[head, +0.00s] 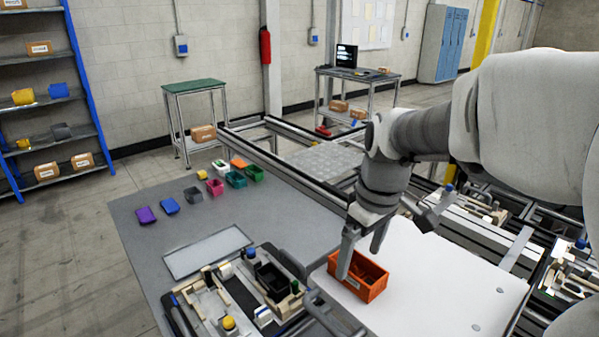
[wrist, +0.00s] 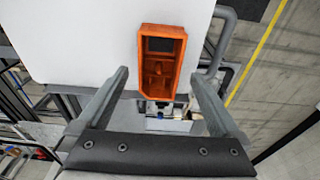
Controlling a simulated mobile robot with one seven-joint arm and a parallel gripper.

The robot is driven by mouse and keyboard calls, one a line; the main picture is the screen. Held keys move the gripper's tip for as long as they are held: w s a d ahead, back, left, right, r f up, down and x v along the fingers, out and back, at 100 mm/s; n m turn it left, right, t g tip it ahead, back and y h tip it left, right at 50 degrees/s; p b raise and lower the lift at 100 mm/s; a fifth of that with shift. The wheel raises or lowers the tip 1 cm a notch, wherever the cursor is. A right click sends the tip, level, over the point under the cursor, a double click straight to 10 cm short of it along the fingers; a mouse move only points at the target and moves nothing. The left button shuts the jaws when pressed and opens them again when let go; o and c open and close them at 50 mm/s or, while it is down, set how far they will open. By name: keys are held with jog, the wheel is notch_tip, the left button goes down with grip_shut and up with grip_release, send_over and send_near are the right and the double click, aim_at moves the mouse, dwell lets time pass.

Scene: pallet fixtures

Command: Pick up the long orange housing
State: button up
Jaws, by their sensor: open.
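The long orange housing (head: 371,282) is an open-topped box lying on a white surface (head: 440,285) in the head view. In the wrist view the housing (wrist: 178,48) lies beyond the fingertips, roughly centred between them, with its long side running away from my gripper. My gripper (head: 362,250) is open and empty, pointing down over the housing. One finger overlaps the near left part of the housing in the head view. In the wrist view the two fingers of my gripper (wrist: 158,78) stand wide apart. I cannot tell how high the fingertips are above the housing.
A fixture (head: 240,300) with a black box and small parts stands left of the housing. Several small coloured housings and a flat light plate (head: 207,251) lie on the grey table (head: 140,200). Metal rails (head: 300,180) run behind. The white surface right of the housing is clear.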

aim_at(356, 270)
notch_tip(356, 270, down, 3)
jog(key=shift+w+f, duration=0.1)
jog(key=shift+w, duration=0.05)
jog(key=shift+c, duration=0.3)
jog(key=c, duration=1.5)
